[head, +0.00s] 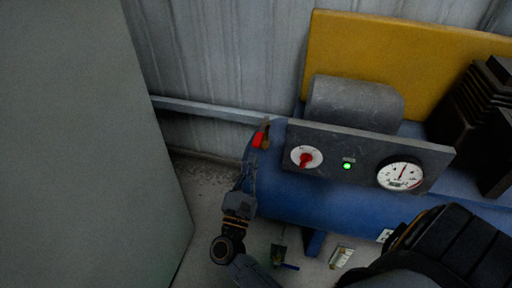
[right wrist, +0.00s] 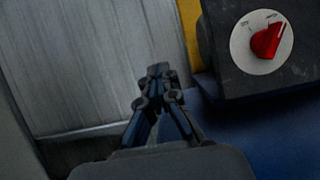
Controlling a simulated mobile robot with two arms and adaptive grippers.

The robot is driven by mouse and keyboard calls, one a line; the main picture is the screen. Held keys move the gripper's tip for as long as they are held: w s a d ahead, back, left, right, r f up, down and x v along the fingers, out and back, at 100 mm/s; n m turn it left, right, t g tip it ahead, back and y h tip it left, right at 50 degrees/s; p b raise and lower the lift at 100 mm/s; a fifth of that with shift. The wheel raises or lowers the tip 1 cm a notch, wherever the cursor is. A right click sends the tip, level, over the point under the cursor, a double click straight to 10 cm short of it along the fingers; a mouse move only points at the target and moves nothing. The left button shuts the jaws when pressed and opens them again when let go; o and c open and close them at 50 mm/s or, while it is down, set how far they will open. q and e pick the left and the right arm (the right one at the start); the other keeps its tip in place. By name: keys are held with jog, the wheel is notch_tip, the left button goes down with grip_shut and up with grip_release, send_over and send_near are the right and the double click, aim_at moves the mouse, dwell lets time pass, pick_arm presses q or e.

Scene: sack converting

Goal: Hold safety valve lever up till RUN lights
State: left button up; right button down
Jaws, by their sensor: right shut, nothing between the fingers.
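The safety valve lever (head: 259,138) is a small red piece at the left end of the blue compressor tank (head: 300,196). It looks tilted near upright, but is too small to judge its exact position. A green light (head: 347,166) is lit on the dark panel; its label is too small to read. My left gripper is not in view.
The panel (head: 370,150) carries a red rotary knob (head: 305,159), seen closely in the right wrist view (right wrist: 267,42), and a white gauge (head: 400,174). A yellow board (head: 400,50) stands behind. A grey cabinet (head: 85,150) stands left, with bare floor between it and the tank.

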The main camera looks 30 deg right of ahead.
jog(key=v, duration=0.5)
jog(key=shift+w, duration=0.1)
dwell(0.3)
